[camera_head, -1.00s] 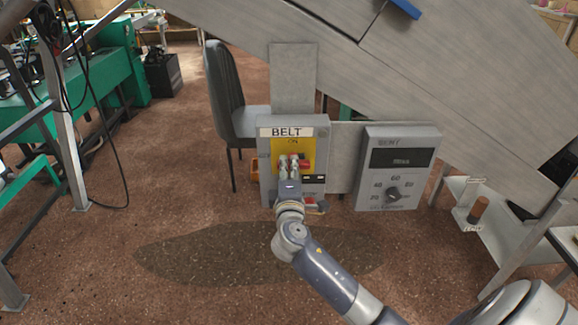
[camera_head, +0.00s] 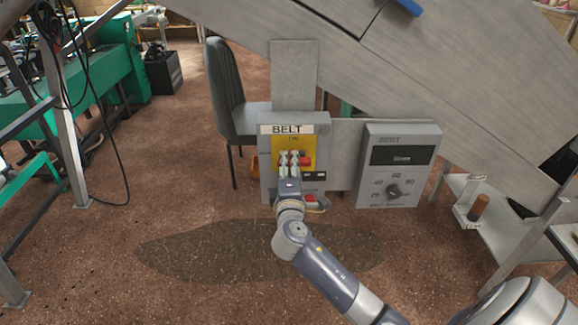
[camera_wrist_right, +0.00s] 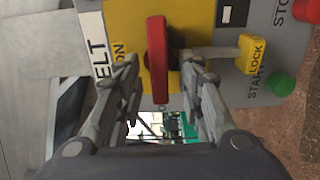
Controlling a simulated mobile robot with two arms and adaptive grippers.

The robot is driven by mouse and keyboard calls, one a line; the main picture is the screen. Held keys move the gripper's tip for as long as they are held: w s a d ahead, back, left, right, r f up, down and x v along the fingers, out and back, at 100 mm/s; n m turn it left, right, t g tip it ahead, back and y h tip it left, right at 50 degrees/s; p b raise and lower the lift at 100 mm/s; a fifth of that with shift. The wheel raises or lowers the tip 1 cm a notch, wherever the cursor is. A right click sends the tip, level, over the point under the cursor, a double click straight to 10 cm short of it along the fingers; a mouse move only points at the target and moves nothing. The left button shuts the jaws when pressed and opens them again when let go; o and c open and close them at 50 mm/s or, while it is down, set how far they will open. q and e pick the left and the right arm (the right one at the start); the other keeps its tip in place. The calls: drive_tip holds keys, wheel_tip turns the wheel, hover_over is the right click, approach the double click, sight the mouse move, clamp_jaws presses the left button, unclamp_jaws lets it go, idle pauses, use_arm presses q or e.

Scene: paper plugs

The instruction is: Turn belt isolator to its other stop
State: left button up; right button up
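The belt isolator is a red handle (camera_wrist_right: 157,60) on a yellow plate (camera_wrist_right: 190,18). In the head view the handle (camera_head: 306,160) lies roughly level, its right end showing beside my fingers. The plate is on the grey box labelled BELT (camera_head: 293,129). My right gripper (camera_head: 289,158) is in front of the plate. In the right wrist view its fingers (camera_wrist_right: 161,68) are open, one on each side of the handle, with visible gaps. Contact is not visible. The fingers hide part of the handle in the head view. My left gripper is not in view.
A yellow LOCK piece (camera_wrist_right: 253,53), a green START button (camera_wrist_right: 281,84) and a red STOP button (camera_wrist_right: 307,10) sit beside the isolator. A grey dial box (camera_head: 398,165) is to the right. A chair (camera_head: 228,90) stands behind. Sheet-metal panels hang above.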

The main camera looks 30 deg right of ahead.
drive_tip(key=v, duration=1.1)
drive_tip(key=shift+s, duration=0.35)
drive_tip(key=shift+a, duration=0.1)
drive_tip(key=a+f+g+y, duration=0.3)
drive_tip(key=f+g+y, duration=0.15)
drive_tip(key=f, duration=2.05)
drive_tip(key=s+a+f+m+g+y+b, duration=0.1)
drive_tip(key=s+f, duration=0.4)
drive_tip(key=f, duration=0.4)
drive_tip(key=s+a+f+g+y, duration=0.1)
drive_tip(key=s+f+g+y, duration=0.1)
drive_tip(key=s+f, duration=0.45)
drive_tip(key=s+f+m+g, duration=0.2)
drive_tip(key=s+f, duration=0.5)
drive_tip(key=s, duration=0.3)
drive_tip(key=s+a+f+m+g+y, duration=0.1)
drive_tip(key=s+f+m+g, duration=0.1)
drive_tip(key=s+f, duration=0.6)
drive_tip(key=s+f+m+g+y, duration=0.1)
drive_tip(key=s+f+m, duration=0.3)
drive_tip(key=s, duration=0.9)
wheel_tip(320, 180, down, 3)
drive_tip(key=shift+s+a+f+g+b, duration=0.15)
drive_tip(key=shift+s+a+g+b, duration=0.2)
drive_tip(key=shift+g, duration=0.5)
